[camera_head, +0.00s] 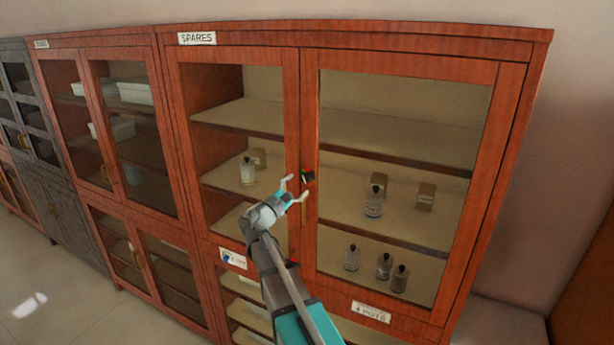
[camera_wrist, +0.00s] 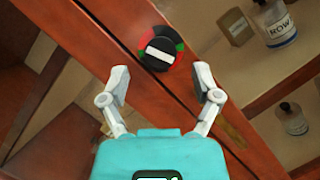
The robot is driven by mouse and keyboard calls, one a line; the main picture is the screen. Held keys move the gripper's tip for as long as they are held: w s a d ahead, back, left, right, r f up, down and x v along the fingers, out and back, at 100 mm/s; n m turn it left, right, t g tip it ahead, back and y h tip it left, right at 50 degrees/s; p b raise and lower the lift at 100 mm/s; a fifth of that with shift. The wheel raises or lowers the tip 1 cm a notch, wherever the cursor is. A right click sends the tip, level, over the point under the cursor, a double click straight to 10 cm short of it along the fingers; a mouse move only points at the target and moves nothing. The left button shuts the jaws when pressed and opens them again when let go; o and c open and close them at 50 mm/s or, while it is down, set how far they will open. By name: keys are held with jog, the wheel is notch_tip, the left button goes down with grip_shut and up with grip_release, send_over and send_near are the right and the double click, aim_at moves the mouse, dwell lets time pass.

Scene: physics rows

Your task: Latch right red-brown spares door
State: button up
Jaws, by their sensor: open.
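The red-brown spares cabinet (camera_head: 350,38) stands in the middle of the head view, under a SPARES label. Its right glazed door (camera_head: 508,150) looks flush with the frame. A round black latch knob (camera_head: 307,176) sits on the stile where the two doors meet. In the wrist view the knob (camera_wrist: 160,48) shows a white bar, with red and green patches around its edge. The bar lies aslant to the stile. My gripper (camera_head: 296,187) is open in front of the knob; in the wrist view the fingertips (camera_wrist: 160,76) are spread just below it, apart from it.
Bottles (camera_head: 384,267) and small boxes (camera_head: 425,197) stand on the shelves behind the right door. A brass handle (camera_wrist: 233,134) is on the stile beside my right finger. The left spares door (camera_head: 291,110) is alongside. More cabinets (camera_head: 120,120) continue to the left.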

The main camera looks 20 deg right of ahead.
aim_at(303, 180)
jog(key=shift+p+x, duration=0.35)
jog(key=shift+x, duration=1.4)
jog(key=shift+r, duration=0.1)
grip_shut()
